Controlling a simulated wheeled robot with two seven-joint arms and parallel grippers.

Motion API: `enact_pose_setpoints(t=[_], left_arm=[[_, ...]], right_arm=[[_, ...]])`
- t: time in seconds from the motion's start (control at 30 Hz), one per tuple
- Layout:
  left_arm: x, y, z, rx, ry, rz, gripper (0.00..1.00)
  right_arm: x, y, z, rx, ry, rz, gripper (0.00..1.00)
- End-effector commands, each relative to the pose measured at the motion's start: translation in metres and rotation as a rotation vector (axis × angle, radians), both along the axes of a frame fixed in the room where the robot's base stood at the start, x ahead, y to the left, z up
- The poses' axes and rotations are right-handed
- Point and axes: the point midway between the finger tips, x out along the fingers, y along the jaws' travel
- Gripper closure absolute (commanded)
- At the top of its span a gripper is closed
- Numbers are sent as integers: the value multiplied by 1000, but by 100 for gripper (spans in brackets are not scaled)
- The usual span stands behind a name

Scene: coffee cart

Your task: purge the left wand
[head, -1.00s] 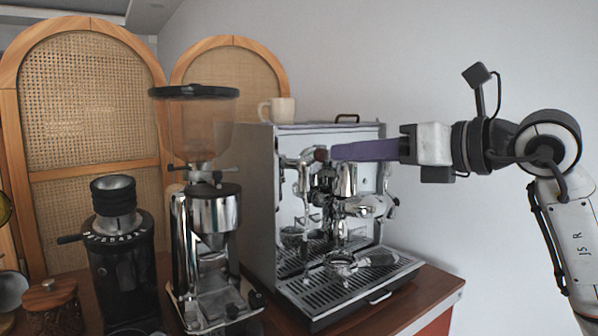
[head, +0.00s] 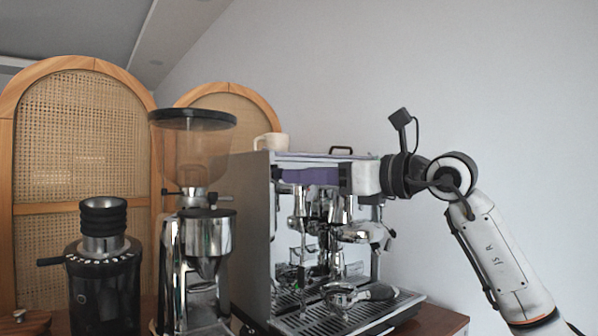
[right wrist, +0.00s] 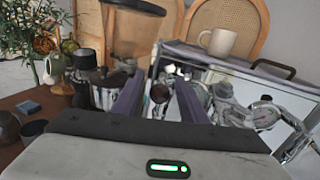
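The espresso machine (head: 255,235) stands on the counter, with chrome group parts and a drip tray (head: 345,318) at its front. The left wand (head: 301,245) hangs as a thin chrome tube at the left of the machine's front. My right gripper (head: 284,177) reaches in from the right across the upper front, its purple fingers pointing left. In the right wrist view, a round dark knob (right wrist: 160,93) sits between the two spread fingers, with gaps visible at its sides. In the head view, the fingers hide this knob. My left gripper is not in view.
A portafilter (head: 360,294) shows low at the machine's front. A cup (head: 270,142) stands on top of the machine. A chrome grinder with a hopper (head: 193,150) and a black grinder (head: 104,270) stand to the left.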

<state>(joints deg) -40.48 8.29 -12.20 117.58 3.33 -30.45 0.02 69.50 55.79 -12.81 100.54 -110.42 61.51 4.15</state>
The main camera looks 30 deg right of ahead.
Motion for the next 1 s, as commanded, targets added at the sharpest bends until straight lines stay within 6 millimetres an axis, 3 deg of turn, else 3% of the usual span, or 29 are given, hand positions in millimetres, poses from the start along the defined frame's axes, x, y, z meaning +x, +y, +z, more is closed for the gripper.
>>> enact_pose_setpoints(t=[0.2, 0.47, 0.5, 0.73, 1.0], left_arm=[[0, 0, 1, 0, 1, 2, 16], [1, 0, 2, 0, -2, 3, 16], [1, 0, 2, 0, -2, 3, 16], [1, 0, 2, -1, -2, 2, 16], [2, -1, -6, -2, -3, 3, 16]], right_arm=[[17, 7, 1, 1, -2, 1, 61], [19, 7, 0, -1, -1, -1, 61], [19, 7, 0, 0, -1, -1, 62], [19, 7, 0, 0, 0, 0, 100], [18, 7, -4, 2, -30, 0, 100]])
